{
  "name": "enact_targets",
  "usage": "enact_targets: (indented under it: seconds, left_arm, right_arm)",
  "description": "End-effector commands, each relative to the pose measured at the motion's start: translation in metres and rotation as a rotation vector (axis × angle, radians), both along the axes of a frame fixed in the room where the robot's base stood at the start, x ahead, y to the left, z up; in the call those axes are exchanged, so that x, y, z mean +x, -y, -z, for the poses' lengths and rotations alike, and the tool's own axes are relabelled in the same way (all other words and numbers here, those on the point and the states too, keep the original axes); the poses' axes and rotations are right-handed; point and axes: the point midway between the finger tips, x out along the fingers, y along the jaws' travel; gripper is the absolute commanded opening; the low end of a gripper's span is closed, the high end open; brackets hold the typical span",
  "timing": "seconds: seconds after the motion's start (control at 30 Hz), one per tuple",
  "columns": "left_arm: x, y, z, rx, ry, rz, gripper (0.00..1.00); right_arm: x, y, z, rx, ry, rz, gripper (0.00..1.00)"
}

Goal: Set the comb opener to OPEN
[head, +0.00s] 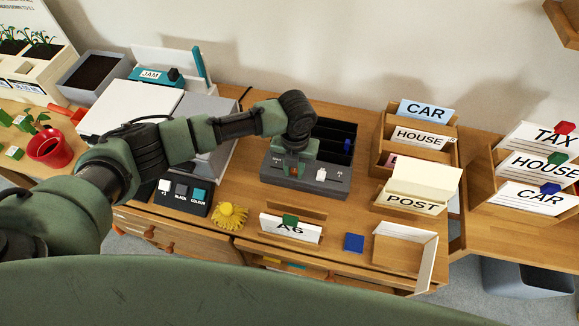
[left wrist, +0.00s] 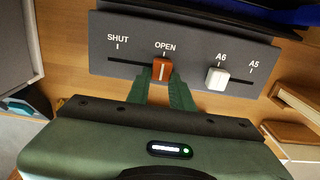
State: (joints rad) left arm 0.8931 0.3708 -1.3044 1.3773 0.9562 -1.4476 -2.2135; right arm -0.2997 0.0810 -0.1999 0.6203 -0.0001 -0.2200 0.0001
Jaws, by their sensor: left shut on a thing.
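An orange slider knob (left wrist: 162,70) stands under the OPEN label. A white slider knob (left wrist: 217,78) stands by A6. My left gripper (left wrist: 163,82) is shut on the orange knob; in the head view the gripper (head: 294,168) is over the box's left part. My right gripper is in neither view.
A button panel (head: 183,196) and yellow pompom (head: 231,215) lie left of the box. An A6 card holder (head: 290,229) and blue block (head: 354,242) lie in front. Wooden card racks (head: 388,137) stand right; a printer (head: 127,108) stands left.

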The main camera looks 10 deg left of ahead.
Motion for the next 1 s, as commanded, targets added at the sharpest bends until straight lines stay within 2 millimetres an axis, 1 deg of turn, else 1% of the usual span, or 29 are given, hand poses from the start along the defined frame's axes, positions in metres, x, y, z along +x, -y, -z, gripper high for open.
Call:
enact_targets:
  seconds: [0.03, 0.07, 0.1, 0.13, 0.4, 0.5, 0.57, 0.8, 0.9, 1.0]
  left_arm:
    - [0.000, 0.004, -0.001, -0.010, 0.002, 0.004, 0.00]
    - [0.000, 0.005, -0.001, -0.010, 0.002, 0.005, 0.30]
    - [0.000, 0.005, -0.001, -0.010, 0.002, 0.005, 0.41]
    - [0.000, 0.004, -0.001, -0.010, 0.002, 0.005, 0.44]
    - [0.000, 0.002, -0.001, -0.005, 0.001, 0.003, 0.44]
    - [0.000, 0.002, -0.005, -0.006, 0.002, 0.003, 0.44]
    - [0.001, 0.002, -0.012, -0.007, 0.004, 0.003, 0.44]
    - [0.001, 0.004, -0.053, -0.007, 0.006, 0.005, 0.44]
    - [0.001, 0.004, -0.066, -0.007, 0.004, 0.004, 0.44]
    - [0.001, 0.004, -0.075, -0.006, 0.004, 0.004, 0.44]
  right_arm:
    - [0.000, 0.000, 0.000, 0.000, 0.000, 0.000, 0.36]
    - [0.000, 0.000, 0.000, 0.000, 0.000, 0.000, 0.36]
    - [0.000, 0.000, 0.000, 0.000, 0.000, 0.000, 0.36]
    - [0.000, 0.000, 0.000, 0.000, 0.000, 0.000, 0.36]
    - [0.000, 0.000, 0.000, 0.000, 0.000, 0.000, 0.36]
    - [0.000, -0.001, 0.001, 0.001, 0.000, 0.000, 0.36]
    - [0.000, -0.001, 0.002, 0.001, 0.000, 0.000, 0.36]
    - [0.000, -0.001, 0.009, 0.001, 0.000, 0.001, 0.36]
    - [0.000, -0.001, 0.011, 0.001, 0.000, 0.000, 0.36]
    - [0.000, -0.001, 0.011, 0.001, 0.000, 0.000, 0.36]
